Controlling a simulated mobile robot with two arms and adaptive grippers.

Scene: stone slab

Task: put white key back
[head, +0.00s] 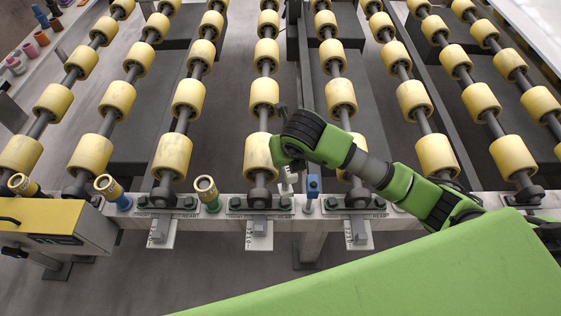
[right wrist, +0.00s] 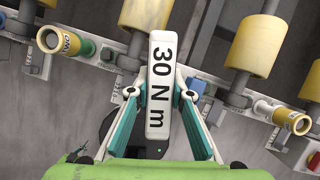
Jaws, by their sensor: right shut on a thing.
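The white key (right wrist: 160,85) is a long white bar marked "30 N m" in black, seen end-up in the right wrist view. My right gripper (right wrist: 159,96) is shut on it, with the teal-lined fingers on either side. In the head view my right gripper (head: 284,170) is above the front rail, beside a yellow roller. Only a small white part of the key (head: 287,185) shows there, below the gripper. I cannot tell whether the key touches the rail. My left gripper is not in view.
The pale front rail (head: 275,206) carries dark bolted brackets. A blue block (head: 313,187) stands just right of the key. Yellow-topped green (head: 208,193) and blue (head: 109,191) tubes stand to the left, near a yellow box (head: 50,223). Rows of yellow rollers (head: 188,98) fill the back.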

